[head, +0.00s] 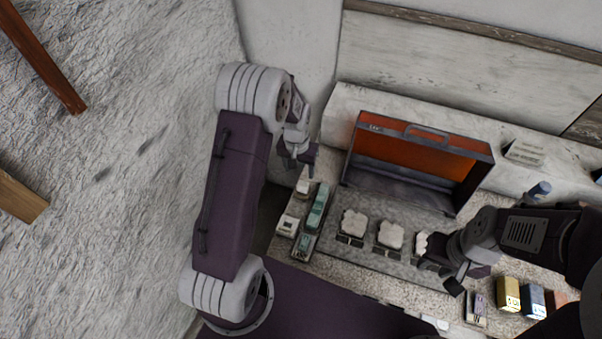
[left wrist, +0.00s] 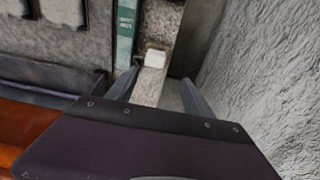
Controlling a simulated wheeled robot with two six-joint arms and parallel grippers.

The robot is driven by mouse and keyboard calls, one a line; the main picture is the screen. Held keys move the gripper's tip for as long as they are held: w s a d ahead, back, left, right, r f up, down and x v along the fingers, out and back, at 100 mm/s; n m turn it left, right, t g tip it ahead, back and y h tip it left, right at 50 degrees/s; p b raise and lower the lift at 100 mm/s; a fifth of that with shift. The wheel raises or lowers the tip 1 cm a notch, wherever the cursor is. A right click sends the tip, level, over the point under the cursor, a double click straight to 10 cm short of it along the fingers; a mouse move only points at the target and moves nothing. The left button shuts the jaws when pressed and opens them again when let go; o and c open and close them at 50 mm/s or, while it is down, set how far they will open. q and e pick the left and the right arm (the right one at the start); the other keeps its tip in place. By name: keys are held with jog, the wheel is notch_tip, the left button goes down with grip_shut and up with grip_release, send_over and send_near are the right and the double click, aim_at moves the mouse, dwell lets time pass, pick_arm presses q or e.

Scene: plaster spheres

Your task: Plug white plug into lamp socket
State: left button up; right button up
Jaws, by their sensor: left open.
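A small white block (head: 302,187), which looks like the white plug, sits at the back end of a narrow tray on the left of the table. In the left wrist view the same white block (left wrist: 155,58) lies ahead, between the lines of the two fingers, with no contact visible. My left gripper (head: 298,165) is open and empty just behind and above it; its fingers also show in the left wrist view (left wrist: 158,92). My right gripper (head: 456,280) is low over the right side of the table, its jaws unclear. I cannot tell which thing is the lamp socket.
Green blocks (head: 318,206) and another white block (head: 288,225) lie beside the plug. White cloud-shaped pieces (head: 353,223) stand mid-table. An open orange case (head: 420,150) stands behind. Yellow (head: 508,294) and blue (head: 532,300) blocks lie at right. A wall is close on the left.

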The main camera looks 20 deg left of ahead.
aim_at(303, 183)
pick_arm(q)
jog(key=f, duration=0.2)
jog(key=f+p, duration=0.1)
jog(key=shift+d+f, duration=0.15)
jog(key=shift+d, duration=0.1)
jog(key=shift+s+d+f+p, duration=0.15)
jog(key=shift+d+f+p, duration=0.1)
jog(key=shift+f+p, duration=0.25)
jog(key=shift+s+d+f+p, duration=0.15)
jog(key=shift+d+f+p, duration=0.1)
jog(key=shift+f, duration=0.3)
jog(key=shift+w+f, duration=0.25)
jog(key=shift+f, duration=0.95)
jog(key=shift+w+a+f, duration=0.2)
jog(key=shift+f, duration=0.1)
jog(key=shift+s+d+r, duration=0.15)
jog(key=shift+s, duration=0.05)
jog(key=c, duration=1.1)
grip_shut()
jog(key=shift+w, duration=0.1)
pick_arm(e)
jog(key=r, duration=0.1)
jog(key=d+r, duration=0.1)
jog(key=r, duration=0.1)
jog(key=shift+s+d, duration=0.15)
jog(key=shift+s, duration=0.15)
jog(key=shift+f, duration=0.1)
